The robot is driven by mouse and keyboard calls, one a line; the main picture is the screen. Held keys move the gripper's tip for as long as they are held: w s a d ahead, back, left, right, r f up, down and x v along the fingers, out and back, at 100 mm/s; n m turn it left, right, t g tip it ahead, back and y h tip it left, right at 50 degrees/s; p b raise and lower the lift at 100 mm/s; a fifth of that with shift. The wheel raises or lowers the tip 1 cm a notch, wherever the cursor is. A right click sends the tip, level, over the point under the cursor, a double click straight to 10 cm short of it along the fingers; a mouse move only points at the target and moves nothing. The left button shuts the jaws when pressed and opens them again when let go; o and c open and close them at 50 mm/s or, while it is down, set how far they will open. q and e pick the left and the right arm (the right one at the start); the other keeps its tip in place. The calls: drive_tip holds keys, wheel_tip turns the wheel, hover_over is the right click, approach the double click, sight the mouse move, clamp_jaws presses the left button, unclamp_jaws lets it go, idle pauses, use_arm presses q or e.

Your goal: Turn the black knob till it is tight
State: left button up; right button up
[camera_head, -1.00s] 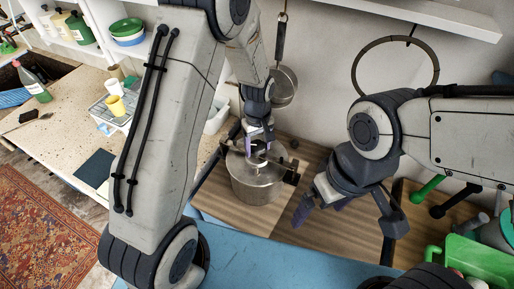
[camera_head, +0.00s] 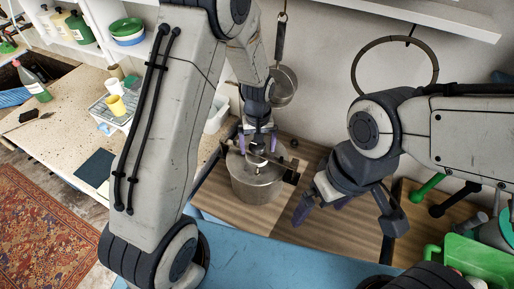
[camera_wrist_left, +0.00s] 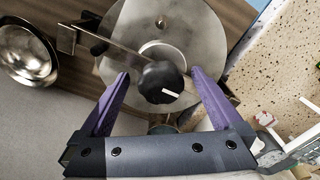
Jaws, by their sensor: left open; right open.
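The black knob (camera_wrist_left: 160,82) shows in the left wrist view, with a white mark on its face pointing to the lower right. It sits over the round metal lid (camera_wrist_left: 185,20) of a steel pot (camera_head: 257,187), on a bar that crosses the lid. My left gripper (camera_wrist_left: 160,85) is open, with a purple finger on either side of the knob and a gap to each. In the head view my left gripper (camera_head: 257,145) is above the pot and hides the knob. My right gripper (camera_head: 345,208) is open and empty, to the right of the pot.
The pot stands on a wooden board (camera_head: 225,209). A metal pan (camera_head: 283,86) hangs on the wall behind. A green container (camera_head: 480,258) stands at the right front. A dish rack with cups (camera_head: 115,106) stands at the left. The board between pot and right gripper is mostly clear.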

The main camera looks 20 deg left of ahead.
use_arm(q)
drive_tip(key=shift+r, duration=0.1)
wheel_tip(320, 180, up, 8)
drive_tip(key=p, duration=0.6)
drive_tip(key=shift+p, duration=0.3)
drive_tip(key=shift+f, duration=0.2)
wheel_tip(320, 180, down, 8)
drive_tip(key=b, duration=0.7)
drive_tip(key=shift+f, duration=0.2)
drive_tip(key=shift+r+n, duration=0.25)
drive_tip(key=shift+n, duration=0.85)
drive_tip(key=shift+r, duration=0.1)
